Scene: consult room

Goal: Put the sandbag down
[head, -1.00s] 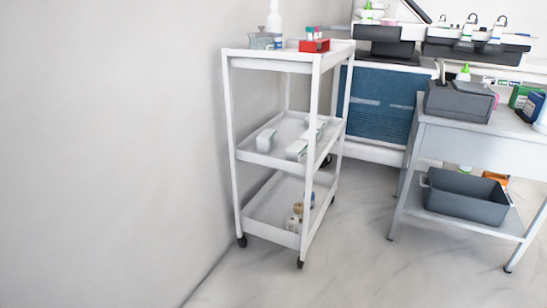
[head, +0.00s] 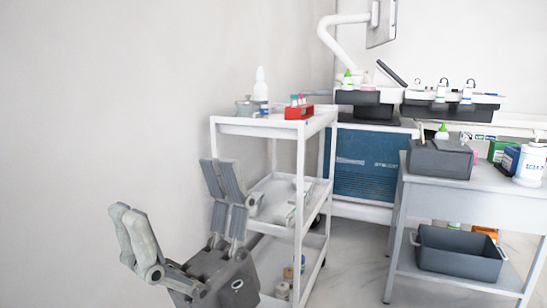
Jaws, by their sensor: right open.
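I cannot make out a sandbag in the head view. My right gripper (head: 172,196) is in front of the white trolley at the lower left. Its grey fingers are spread wide, with only the pale wall showing between them. The gripper hides part of the trolley's lower left side. My left gripper is not in view.
The white three-shelf trolley (head: 240,127) holds a red tube rack (head: 299,112) and a white bottle (head: 260,84) on top. At right, a grey table (head: 415,193) carries a dark box (head: 440,160), with a grey bin (head: 458,255) on its lower shelf. Floor shows between them.

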